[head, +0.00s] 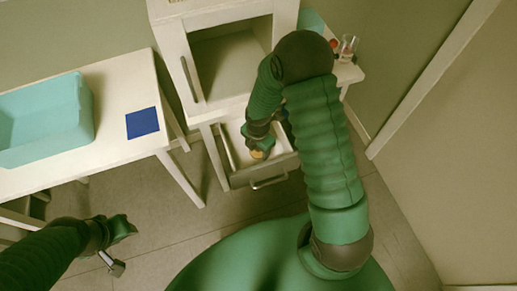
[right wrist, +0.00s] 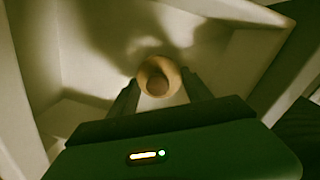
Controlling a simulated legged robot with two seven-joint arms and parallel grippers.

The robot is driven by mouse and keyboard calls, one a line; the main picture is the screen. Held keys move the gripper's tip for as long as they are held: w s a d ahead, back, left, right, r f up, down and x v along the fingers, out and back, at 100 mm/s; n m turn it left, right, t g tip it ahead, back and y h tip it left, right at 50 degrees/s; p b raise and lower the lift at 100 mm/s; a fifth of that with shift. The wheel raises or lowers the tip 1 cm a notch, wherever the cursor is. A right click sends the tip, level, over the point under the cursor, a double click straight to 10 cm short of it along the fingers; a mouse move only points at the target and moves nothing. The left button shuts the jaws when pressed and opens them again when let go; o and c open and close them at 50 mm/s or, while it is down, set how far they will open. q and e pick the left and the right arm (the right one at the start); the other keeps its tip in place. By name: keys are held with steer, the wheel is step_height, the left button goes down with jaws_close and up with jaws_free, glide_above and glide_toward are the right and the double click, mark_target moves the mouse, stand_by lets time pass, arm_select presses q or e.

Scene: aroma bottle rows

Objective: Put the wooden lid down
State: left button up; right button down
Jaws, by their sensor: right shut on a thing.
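The wooden lid (right wrist: 158,65) is a small, round, tan piece with a darker round middle. It sits between the two fingers of my right gripper (right wrist: 160,88), which is shut on it. In the head view the lid (head: 257,154) shows as a small tan spot below my right gripper (head: 261,147), inside the open drawer (head: 232,152). Whether the lid touches the drawer floor I cannot tell. My left gripper (head: 122,229) is low at the left, over the floor and away from the furniture; its finger state is unclear.
The white cabinet (head: 177,55) has an open compartment above the drawer. A white table (head: 110,95) at the left bears a teal bin (head: 84,115) and a blue square (head: 142,122). Small glassware (head: 348,47) stands at the right of the cabinet. The drawer walls are close around my right gripper.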

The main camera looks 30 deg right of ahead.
mark_target(257, 154)
steer(key=shift+s+a+f, duration=0.1)
steer(key=shift+s+f, duration=0.05)
steer(key=shift+c, duration=2.3)
jaws_free()
steer(key=shift+a, duration=0.4)
arm_select(q)
steer(key=shift+a+f, duration=0.2)
steer(key=shift+a, duration=0.45)
arm_select(e)
steer(key=shift+d, duration=0.1)
arm_select(q)
steer(key=shift+d, duration=0.15)
arm_select(e)
steer(key=shift+d, duration=0.1)
steer(key=shift+r, duration=0.35)
step_height(257, 154, up, 11)
steer(key=p, duration=0.3)
arm_select(q)
step_height(257, 154, up, 3)
steer(key=shift+w+r, duration=0.1)
arm_select(e)
steer(key=s+a+r+m, duration=0.3)
steer(key=s+r+m, duration=0.1)
steer(key=m, duration=0.6)
steer(key=s+a+r+m+t, duration=0.1)
steer(key=s+a+r+m, duration=0.3)
steer(key=m, duration=0.7)
steer(key=shift+s+t, duration=0.3)
steer(key=shift+s, duration=0.1)
